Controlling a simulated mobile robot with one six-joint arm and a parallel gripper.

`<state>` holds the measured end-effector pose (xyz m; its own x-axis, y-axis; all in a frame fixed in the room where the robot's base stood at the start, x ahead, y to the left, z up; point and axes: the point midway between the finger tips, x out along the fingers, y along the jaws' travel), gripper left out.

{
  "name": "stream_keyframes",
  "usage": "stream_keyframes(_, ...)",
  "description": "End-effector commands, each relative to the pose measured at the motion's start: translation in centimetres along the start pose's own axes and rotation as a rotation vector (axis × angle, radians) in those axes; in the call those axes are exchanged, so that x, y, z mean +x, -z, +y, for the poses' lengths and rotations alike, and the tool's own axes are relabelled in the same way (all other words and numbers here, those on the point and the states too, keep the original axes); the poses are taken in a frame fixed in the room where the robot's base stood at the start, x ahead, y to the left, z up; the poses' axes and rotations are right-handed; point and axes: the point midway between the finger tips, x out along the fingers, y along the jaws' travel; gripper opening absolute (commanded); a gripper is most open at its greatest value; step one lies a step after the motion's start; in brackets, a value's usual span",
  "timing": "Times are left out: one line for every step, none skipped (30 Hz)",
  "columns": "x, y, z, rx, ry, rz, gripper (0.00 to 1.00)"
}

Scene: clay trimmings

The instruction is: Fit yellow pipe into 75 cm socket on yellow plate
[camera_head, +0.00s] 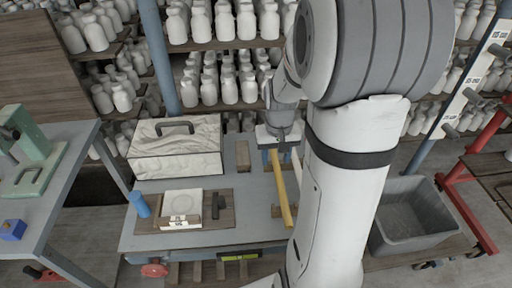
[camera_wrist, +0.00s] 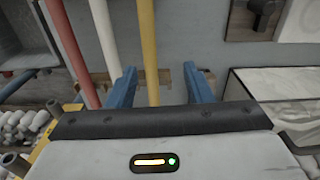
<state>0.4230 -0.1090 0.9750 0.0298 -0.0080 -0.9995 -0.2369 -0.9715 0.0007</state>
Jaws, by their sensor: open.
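The yellow pipe (camera_head: 281,190) lies lengthwise on the grey bench, with a wooden support under its near end. In the wrist view the yellow pipe (camera_wrist: 148,45) passes between my blue fingers, nearer the left one. My gripper (camera_wrist: 160,70) is open around the pipe, with a gap visible on both sides. In the head view my gripper (camera_head: 272,152) is at the pipe's far end, partly hidden by my arm. A yellow piece (camera_wrist: 40,152) with grey stubs shows at the lower left of the wrist view; I cannot tell whether it is the yellow plate. No 75 cm marking is readable.
A white pipe (camera_wrist: 105,38) and a red pipe (camera_wrist: 67,45) lie beside the yellow one. A board (camera_head: 222,222) with a pale slab, a blue cup (camera_head: 140,204) and a large marbled box (camera_head: 172,165) occupy the bench's left. A grey bin (camera_head: 410,238) stands right.

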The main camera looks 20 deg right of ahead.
Motion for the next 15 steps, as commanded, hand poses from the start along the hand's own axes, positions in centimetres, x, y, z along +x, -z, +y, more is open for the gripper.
stream_keyframes(0.9, 0.5, 0.5, 0.012, 0.000, -0.013, 0.46)
stream_keyframes(1.3, 0.7, 0.7, 0.017, 0.000, -0.018, 0.46)
stream_keyframes(1.7, 0.9, 0.9, 0.024, 0.000, -0.023, 0.46)
stream_keyframes(1.9, 1.0, 1.1, 0.028, 0.000, -0.026, 0.46)
stream_keyframes(2.2, 1.2, 1.2, 0.031, 0.000, -0.029, 0.46)
stream_keyframes(2.4, 1.3, 1.4, 0.034, 0.000, -0.030, 0.46)
stream_keyframes(2.6, 1.4, 1.4, 0.035, 0.000, -0.031, 0.46)
stream_keyframes(2.9, 1.4, 1.5, 0.036, 0.000, -0.033, 0.46)
stream_keyframes(3.3, 1.4, 1.5, 0.037, 0.000, -0.035, 0.46)
stream_keyframes(3.6, 1.4, 1.5, 0.037, 0.000, -0.036, 0.46)
stream_keyframes(4.0, 1.4, 1.5, 0.037, 0.000, -0.035, 0.46)
stream_keyframes(4.4, 1.3, 1.5, 0.037, 0.000, -0.036, 0.46)
stream_keyframes(4.8, 1.3, 1.5, 0.037, 0.000, -0.036, 0.46)
stream_keyframes(5.1, 1.3, 1.5, 0.037, 0.000, -0.035, 0.46)
stream_keyframes(5.4, 1.3, 1.6, 0.037, 0.000, -0.035, 0.46)
